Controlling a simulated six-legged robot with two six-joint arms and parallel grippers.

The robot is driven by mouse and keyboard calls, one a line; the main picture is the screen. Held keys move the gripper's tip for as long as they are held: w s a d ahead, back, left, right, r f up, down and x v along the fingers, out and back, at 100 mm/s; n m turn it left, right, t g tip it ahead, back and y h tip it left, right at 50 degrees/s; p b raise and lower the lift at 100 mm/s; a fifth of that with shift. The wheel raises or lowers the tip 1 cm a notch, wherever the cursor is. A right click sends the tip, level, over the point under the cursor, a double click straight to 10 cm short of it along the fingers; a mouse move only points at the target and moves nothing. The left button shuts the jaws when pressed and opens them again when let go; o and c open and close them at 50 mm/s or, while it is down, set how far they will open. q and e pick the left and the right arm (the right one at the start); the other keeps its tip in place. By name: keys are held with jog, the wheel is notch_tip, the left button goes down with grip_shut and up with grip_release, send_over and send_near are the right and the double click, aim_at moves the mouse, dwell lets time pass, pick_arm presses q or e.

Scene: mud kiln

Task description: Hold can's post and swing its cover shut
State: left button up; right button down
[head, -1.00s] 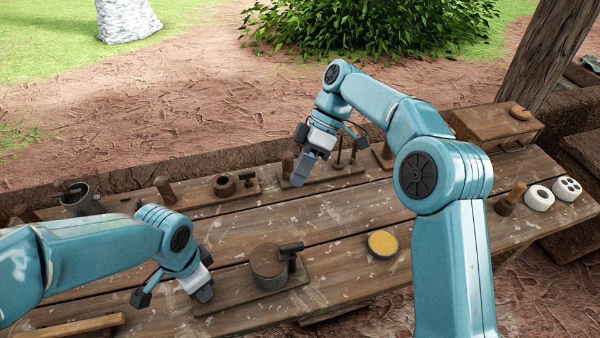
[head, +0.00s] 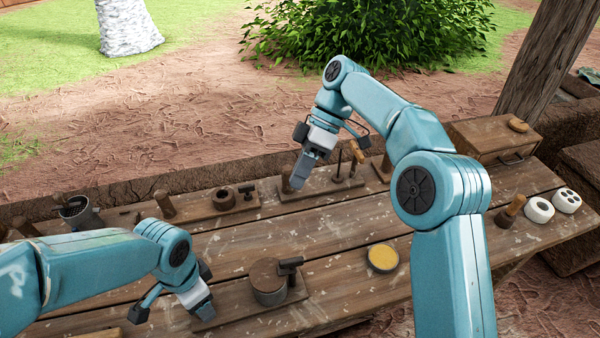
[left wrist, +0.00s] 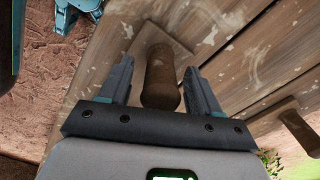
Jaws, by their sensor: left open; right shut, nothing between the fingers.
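A round can (head: 269,289) stands on a wooden board in the front middle of the bench. A brown disc-like cover (head: 266,271) lies on its top, beside a black lever (head: 290,264); I cannot tell whether it is fully shut. My left gripper (head: 206,313) is at the left end of that board, left of the can. In the left wrist view, a brown upright post (left wrist: 161,75) stands between its open fingers, with gaps on both sides. The head view hides this post. My right gripper (head: 298,184) is shut and empty at the back board, well behind the can.
A wooden post (head: 287,180) on the back board is close to my right gripper. A grey metal cup (head: 80,214) and another post (head: 165,205) stand at the back left. A yellow-filled dish (head: 383,258) is right of the can. Bare bench lies between the rows.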

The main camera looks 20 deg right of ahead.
pick_arm(q)
notch_tip(320, 180, up, 11)
jog(key=shift+r, duration=0.5)
jog(key=shift+s, duration=0.1)
